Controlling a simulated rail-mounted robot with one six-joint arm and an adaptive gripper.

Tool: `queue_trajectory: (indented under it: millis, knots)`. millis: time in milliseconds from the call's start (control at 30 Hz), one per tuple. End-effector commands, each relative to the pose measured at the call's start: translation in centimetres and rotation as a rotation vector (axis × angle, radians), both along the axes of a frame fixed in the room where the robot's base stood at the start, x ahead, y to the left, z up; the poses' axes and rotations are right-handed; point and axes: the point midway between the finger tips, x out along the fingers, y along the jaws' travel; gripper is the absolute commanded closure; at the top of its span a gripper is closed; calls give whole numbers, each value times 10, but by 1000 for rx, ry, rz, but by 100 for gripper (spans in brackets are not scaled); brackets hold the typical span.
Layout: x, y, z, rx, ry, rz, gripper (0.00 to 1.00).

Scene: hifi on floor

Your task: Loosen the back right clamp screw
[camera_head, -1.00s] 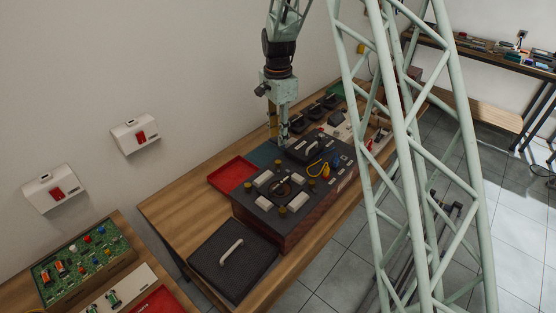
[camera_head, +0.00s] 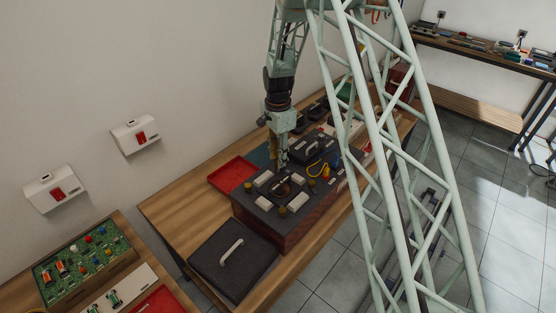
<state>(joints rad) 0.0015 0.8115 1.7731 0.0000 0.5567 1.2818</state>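The dark hifi unit (camera_head: 262,222) with reddish-brown sides sits on the wooden bench. Its top carries a round dark part (camera_head: 283,190), pale blocks (camera_head: 264,203) and small brass-coloured screw knobs, one at the left (camera_head: 248,187) and one at the front (camera_head: 282,210). My gripper (camera_head: 282,166) points straight down over the unit's far edge, with its fingertips low, close to the top. It covers that part of the unit, so the back screws are hard to make out. The fingers are too small to tell open from shut, or whether they touch a screw.
A dark lid with a pale handle (camera_head: 230,250) lies in front of the unit. A red tray (camera_head: 233,174) is at its left. My lattice column hides the right side.

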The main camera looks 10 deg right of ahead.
Motion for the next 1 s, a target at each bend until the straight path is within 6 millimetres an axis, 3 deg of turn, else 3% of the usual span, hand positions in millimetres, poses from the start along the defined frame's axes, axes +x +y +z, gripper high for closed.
queue_trajectory:
  millis: [200,600,867,1000]
  knots:
    - [0,0,-12,0,1,0,72]
    - [0,0,-14,0,0,0,72]
    - [0,0,-14,0,0,0,95]
    - [0,0,-14,0,0,1,96]
